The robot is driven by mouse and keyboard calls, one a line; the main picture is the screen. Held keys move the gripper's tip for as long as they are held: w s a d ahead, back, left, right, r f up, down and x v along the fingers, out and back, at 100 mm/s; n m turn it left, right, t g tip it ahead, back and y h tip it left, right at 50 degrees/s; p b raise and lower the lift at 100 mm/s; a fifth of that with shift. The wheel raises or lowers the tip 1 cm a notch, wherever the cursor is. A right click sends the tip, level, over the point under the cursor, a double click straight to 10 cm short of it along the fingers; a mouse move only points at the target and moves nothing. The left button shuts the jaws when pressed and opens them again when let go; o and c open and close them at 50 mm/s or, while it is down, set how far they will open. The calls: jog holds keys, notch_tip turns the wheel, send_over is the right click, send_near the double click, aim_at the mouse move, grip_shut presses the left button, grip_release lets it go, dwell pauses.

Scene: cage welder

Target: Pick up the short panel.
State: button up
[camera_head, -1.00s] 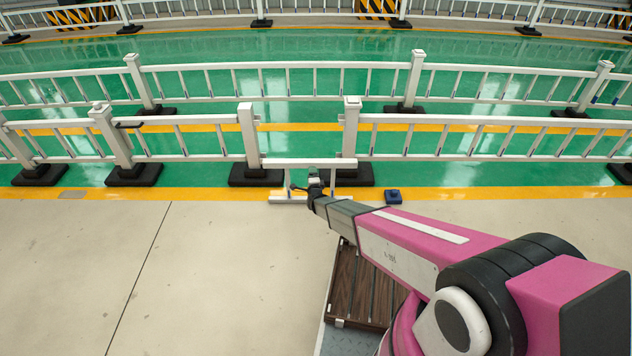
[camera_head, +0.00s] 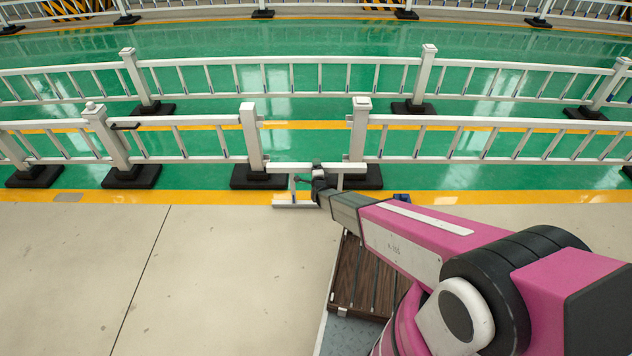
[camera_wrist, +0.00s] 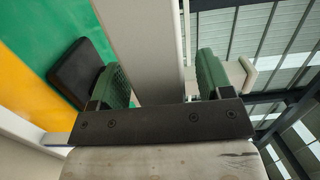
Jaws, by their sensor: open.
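The short panel (camera_head: 285,168) is a small white fence piece standing in the gap between two white posts, with a top rail and a bottom rail near the yellow line. My gripper (camera_head: 318,172) is at the right half of its top rail. In the wrist view my gripper (camera_wrist: 160,78) is open, with a green finger on each side of a light grey bar, which looks like the panel's rail (camera_wrist: 140,45). Whether either finger touches it I cannot tell. Part of the panel is hidden behind my gripper and arm.
White posts on black feet flank the panel, left (camera_head: 252,140) and right (camera_head: 359,140). Fence runs extend to both sides. A small blue object (camera_head: 402,197) is partly behind my arm. A brown slatted surface (camera_head: 358,275) lies under my arm. The concrete floor at left is clear.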

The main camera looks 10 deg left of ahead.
grip_shut()
jog(key=shift+r, duration=0.15)
